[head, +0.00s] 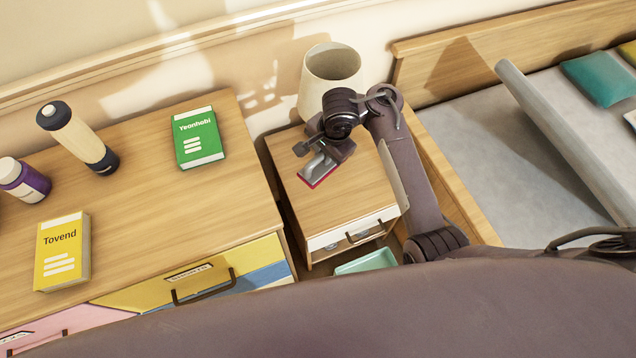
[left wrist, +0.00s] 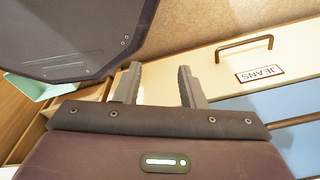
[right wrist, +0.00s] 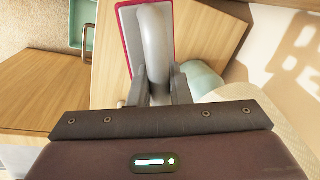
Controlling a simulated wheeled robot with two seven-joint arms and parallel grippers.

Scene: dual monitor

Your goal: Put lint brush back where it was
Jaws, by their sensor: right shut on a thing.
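The lint brush (head: 318,170) is grey with a red edge. My right gripper (head: 317,152) is shut on it and holds it over the nightstand (head: 350,185). In the right wrist view the lint brush (right wrist: 152,40) sticks out from between the fingers of my right gripper (right wrist: 157,90), by its grey handle. I cannot tell its exact height above the nightstand top. My left gripper (left wrist: 160,88) is open and empty in the left wrist view, near the dresser drawer front labelled JEANS (left wrist: 215,62). It does not show in the head view.
A lamp (head: 331,75) stands at the back of the nightstand. A teal bin (head: 368,261) is below at its front. The dresser (head: 150,215) at left carries a green book (head: 198,138), a yellow book (head: 63,252) and bottles (head: 78,138). A bed (head: 500,150) is at right.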

